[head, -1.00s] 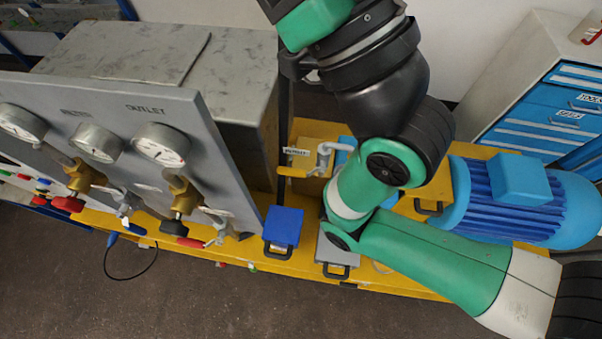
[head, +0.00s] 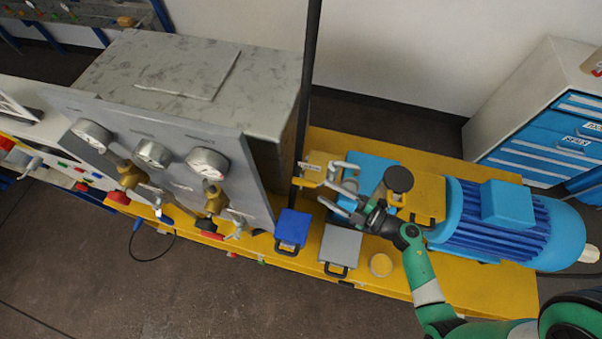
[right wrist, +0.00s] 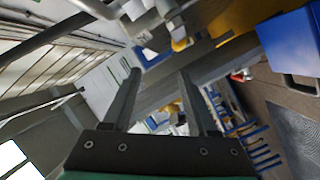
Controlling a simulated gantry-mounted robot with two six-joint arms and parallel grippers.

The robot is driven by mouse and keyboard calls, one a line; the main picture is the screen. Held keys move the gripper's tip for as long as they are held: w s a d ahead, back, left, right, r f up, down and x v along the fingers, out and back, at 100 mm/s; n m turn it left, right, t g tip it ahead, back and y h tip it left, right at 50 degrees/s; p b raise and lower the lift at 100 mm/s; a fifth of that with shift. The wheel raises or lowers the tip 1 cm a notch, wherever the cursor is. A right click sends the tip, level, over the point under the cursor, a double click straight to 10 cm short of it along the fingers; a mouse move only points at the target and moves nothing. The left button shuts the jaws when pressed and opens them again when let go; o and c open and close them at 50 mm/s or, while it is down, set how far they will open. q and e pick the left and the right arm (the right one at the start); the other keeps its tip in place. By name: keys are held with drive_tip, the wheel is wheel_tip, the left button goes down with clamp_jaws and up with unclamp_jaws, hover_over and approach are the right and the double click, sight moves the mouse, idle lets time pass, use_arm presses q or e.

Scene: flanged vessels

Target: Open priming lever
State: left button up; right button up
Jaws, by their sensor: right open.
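A grey bent metal pipe or handle (head: 345,166) stands at the back of the yellow bench beside a small yellow bracket with a white label (head: 311,167). I cannot tell for sure which part is the priming lever; the lettering is too small to read. My right gripper (head: 330,192) is just in front of the bent pipe, its fingers pointing left toward the bracket. In the right wrist view its two fingers (right wrist: 158,75) stand apart with nothing held between them. Pale metal and yellow parts lie beyond the fingertips there. My left gripper is out of view.
A grey gauge panel (head: 150,150) with several valves stands at the left. A blue-lidded box (head: 292,228), a grey-lidded box (head: 341,245) and a blue motor (head: 495,222) sit on the yellow bench (head: 440,288).

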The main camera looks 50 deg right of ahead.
sight(303, 182)
drive_tip(key=shift+n+g, duration=0.5)
drive_tip(key=shift+g, duration=0.1)
drive_tip(key=w+f, duration=0.1)
drive_tip(key=w, duration=0.2)
drive_tip(key=w+f+b, duration=0.1)
drive_tip(key=w+f, duration=0.1)
drive_tip(key=w+a+f+b, duration=0.1)
drive_tip(key=w+f, duration=0.1)
drive_tip(key=w, duration=0.1)
drive_tip(key=shift+w, duration=0.3)
drive_tip(key=shift+w+a+b, duration=0.1)
drive_tip(key=shift+w+b, duration=0.2)
drive_tip(key=shift+w, duration=0.2)
clamp_jaws()
idle(0.3)
